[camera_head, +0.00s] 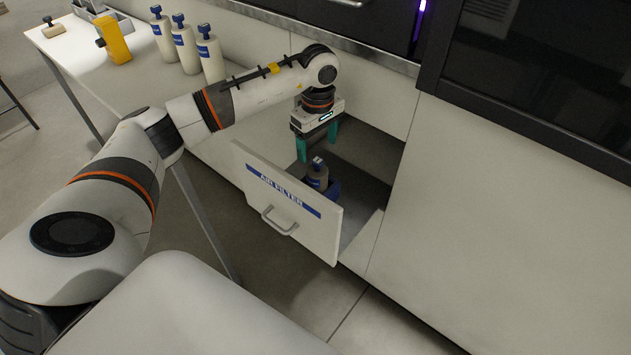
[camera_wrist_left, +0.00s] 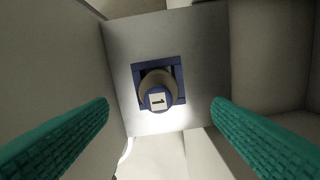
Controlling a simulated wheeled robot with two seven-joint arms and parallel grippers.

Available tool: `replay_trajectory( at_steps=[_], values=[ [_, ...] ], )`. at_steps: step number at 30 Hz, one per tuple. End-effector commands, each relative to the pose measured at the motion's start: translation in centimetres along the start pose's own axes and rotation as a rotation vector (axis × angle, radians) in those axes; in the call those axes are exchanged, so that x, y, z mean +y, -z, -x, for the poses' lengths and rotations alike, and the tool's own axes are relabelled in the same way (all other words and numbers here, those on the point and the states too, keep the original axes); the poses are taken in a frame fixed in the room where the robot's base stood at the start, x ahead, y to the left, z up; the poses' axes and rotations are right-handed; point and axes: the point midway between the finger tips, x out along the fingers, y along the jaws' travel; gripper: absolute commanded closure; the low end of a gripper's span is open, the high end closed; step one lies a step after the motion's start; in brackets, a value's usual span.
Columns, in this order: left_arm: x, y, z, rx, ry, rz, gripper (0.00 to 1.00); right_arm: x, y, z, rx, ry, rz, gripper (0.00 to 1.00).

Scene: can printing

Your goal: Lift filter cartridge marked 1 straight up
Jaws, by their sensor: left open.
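The filter cartridge marked 1 (camera_head: 317,177) stands upright in a blue square holder (camera_head: 334,190) inside the open drawer labelled AIR FILTER (camera_head: 290,200). In the left wrist view the cartridge's blue cap with the number 1 (camera_wrist_left: 158,99) faces the camera, inside the blue holder frame (camera_wrist_left: 178,70). My left gripper (camera_head: 318,146) points down just above the cartridge. Its green fingers are open and apart, with nothing between them. In the left wrist view the fingers (camera_wrist_left: 160,125) lie on both sides of the cartridge, which is still beyond the tips. My right gripper is not in view.
A white table (camera_head: 110,78) at the upper left carries several white bottle-like cartridges (camera_head: 186,45) with blue caps and a yellow object (camera_head: 114,40). The drawer front and cabinet walls (camera_head: 440,190) stand close around the gripper. The floor in front of the drawer is clear.

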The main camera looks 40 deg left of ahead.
Motion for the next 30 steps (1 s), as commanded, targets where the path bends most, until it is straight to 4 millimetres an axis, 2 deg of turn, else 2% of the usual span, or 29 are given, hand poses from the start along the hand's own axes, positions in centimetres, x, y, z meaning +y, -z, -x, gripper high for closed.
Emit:
replay_trajectory(
  at_steps=[4, 13, 21, 30],
  values=[
    [0.1, 0.1, -2.7, 0.004, -0.002, 0.001, 0.26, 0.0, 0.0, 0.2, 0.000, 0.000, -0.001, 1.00],
    [0.1, 0.2, -5.3, 0.006, -0.001, 0.001, 0.26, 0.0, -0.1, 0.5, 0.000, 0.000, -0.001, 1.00],
    [0.2, 0.1, -9.1, 0.007, 0.001, 0.002, 0.26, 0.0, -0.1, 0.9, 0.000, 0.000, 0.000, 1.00],
    [0.2, 0.1, -9.5, 0.005, 0.003, 0.000, 0.28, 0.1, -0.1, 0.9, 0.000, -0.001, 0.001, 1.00]
  ],
)
